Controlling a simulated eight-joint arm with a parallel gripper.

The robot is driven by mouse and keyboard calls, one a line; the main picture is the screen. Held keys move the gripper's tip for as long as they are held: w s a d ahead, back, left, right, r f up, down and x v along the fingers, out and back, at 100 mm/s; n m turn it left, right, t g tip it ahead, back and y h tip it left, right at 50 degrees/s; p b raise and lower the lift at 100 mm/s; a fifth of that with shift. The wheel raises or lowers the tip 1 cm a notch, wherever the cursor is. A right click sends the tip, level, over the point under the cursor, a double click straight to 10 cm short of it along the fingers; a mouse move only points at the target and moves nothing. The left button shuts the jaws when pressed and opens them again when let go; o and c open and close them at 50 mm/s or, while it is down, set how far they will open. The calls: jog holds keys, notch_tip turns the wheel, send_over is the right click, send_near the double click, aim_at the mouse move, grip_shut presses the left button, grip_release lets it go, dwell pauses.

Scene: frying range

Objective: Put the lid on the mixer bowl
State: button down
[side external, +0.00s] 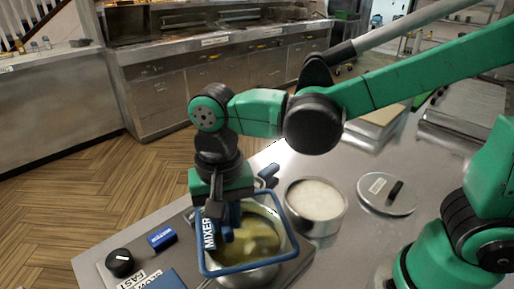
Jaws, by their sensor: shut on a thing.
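The mixer lid (248,267) is a clear panel with a blue rim and a blue "MIXER" label. It is over the mixer bowl (258,279), a metal bowl with yellowish contents that show through the lid. My gripper (229,232) points down at the lid and is shut on its blue handle, near the lid's left part. The gripper and lid hide part of the bowl's rim. I cannot tell from this view whether the lid touches the bowl or hangs just above it.
A steel pot (316,205) with white contents stands right of the bowl. A round lid (386,194) with a dark handle lies farther right. A black knob (120,263) and a blue block (161,237) are at the left. Clear steel counter (335,262) lies in front of the pot.

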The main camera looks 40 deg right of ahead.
dwell(0.3)
jog(key=shift+c, duration=0.8)
grip_release()
jog(key=shift+r, duration=3.45)
grip_shut()
jog(key=shift+f, duration=0.25)
